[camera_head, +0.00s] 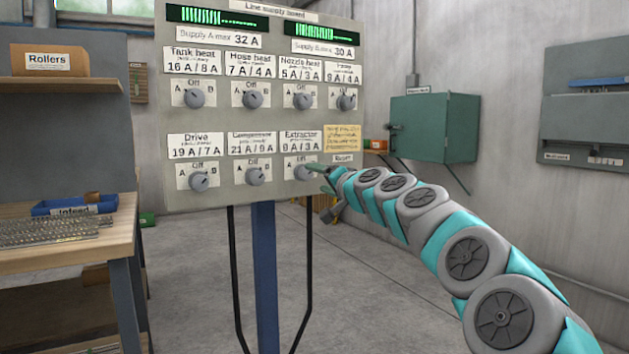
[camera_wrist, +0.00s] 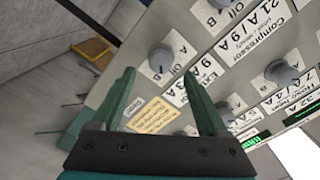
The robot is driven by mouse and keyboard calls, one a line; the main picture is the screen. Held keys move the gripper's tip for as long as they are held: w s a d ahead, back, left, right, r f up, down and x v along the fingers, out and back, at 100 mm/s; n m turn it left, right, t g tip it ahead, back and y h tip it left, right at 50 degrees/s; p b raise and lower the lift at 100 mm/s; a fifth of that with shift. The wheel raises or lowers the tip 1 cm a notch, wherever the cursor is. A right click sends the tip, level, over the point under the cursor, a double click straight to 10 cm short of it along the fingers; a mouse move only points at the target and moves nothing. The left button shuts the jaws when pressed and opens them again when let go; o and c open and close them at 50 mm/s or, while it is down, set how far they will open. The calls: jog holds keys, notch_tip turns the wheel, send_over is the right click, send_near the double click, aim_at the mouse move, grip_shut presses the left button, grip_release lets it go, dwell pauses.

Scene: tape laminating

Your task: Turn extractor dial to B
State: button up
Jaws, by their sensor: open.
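The Extractor dial (camera_head: 303,172) is a grey knob in the lower row of the supply board, on a white plate with Off above it and A to its left. In the wrist view the same dial (camera_wrist: 160,61) sits just beyond and between my fingertips. My gripper (camera_head: 321,170) is close to the dial's right side in the head view. In the wrist view my gripper (camera_wrist: 158,74) has its two green fingers wide apart with nothing between them. A gap to the knob seems to remain. I cannot tell exactly where the knob's pointer is set.
The supply board (camera_head: 265,122) carries several similar dials; the Compressor dial (camera_head: 255,176) is close on the left. A yellow note (camera_head: 342,138) is to the upper right. A green wall box (camera_head: 434,127) stands behind. A workbench (camera_head: 70,250) is at the left. Floor below is open.

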jog(key=shift+v, duration=0.85)
jog(key=s+a+f+n+g, duration=0.1)
jog(key=s+f+n+g, duration=0.15)
jog(key=s+f, duration=0.4)
jog(key=s+a+f+n+g+h, duration=0.1)
jog(key=s+f+n+g, duration=0.15)
jog(key=s, duration=0.65)
jog(key=s+a+f+n+g, duration=0.1)
jog(key=s+f+g, duration=0.2)
jog(key=s+f, duration=0.35)
jog(key=s+d+f+g+h, duration=0.3)
jog(key=s+d+f, duration=0.4)
jog(key=s, duration=0.5)
jog(key=s+d+f+m+g+h, duration=0.1)
jog(key=s+d+f+g+h, duration=0.1)
jog(key=s+d+f, duration=0.6)
jog(key=s+d+f+g+h, duration=0.3)
jog(key=s+d+f, duration=0.4)
jog(key=s, duration=0.9)
jog(key=shift+d+f+m+g+h, duration=0.2)
jog(key=shift+d+m+g+h, duration=0.1)
jog(key=shift+d+m+g, duration=0.15)
